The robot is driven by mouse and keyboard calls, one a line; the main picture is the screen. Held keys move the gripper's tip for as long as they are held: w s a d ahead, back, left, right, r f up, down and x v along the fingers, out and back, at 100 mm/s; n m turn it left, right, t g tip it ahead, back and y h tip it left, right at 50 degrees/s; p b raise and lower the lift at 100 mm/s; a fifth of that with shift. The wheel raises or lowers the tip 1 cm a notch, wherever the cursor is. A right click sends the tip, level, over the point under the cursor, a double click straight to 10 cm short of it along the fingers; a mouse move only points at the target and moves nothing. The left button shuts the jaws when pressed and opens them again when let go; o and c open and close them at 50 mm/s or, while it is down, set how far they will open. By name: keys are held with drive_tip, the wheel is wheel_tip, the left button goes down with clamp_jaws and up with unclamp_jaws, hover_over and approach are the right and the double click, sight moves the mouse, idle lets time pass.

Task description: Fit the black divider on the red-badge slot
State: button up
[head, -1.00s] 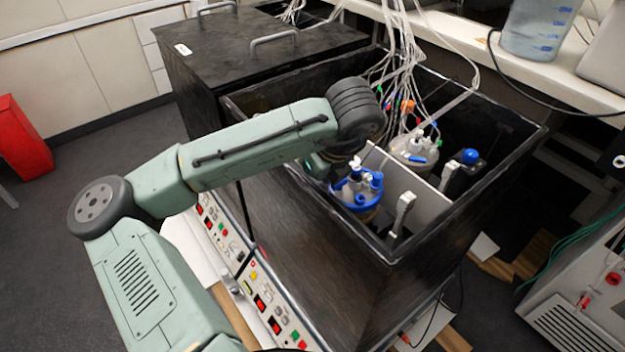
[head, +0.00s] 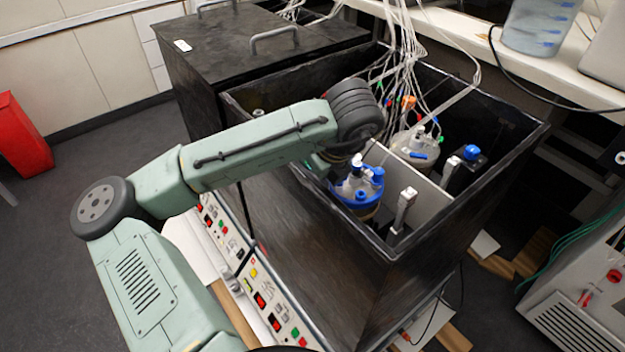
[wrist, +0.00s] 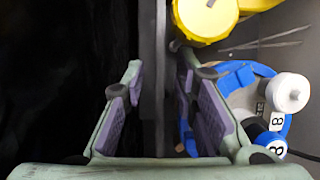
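My gripper (wrist: 158,95) is open in the wrist view, its two purple-padded fingers on either side of a thin dark upright panel (wrist: 152,40). I cannot tell if this panel is the black divider or a box wall. In the head view my gripper is largely hidden behind my wrist, over the open black box (head: 300,225). The blue-lidded vessel (head: 357,190) is just right of it and shows again in the wrist view (wrist: 240,80). No red badge is recognisable.
A pale divider (head: 428,190) stands between the blue-lidded vessel and a second vessel (head: 415,148). White tubes (head: 405,55) hang into the box. A yellow cap (wrist: 205,18) is close to my right finger. A closed black box (head: 235,50) adjoins on the left.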

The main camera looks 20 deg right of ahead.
drive_tip(key=v, duration=1.2)
idle(0.3)
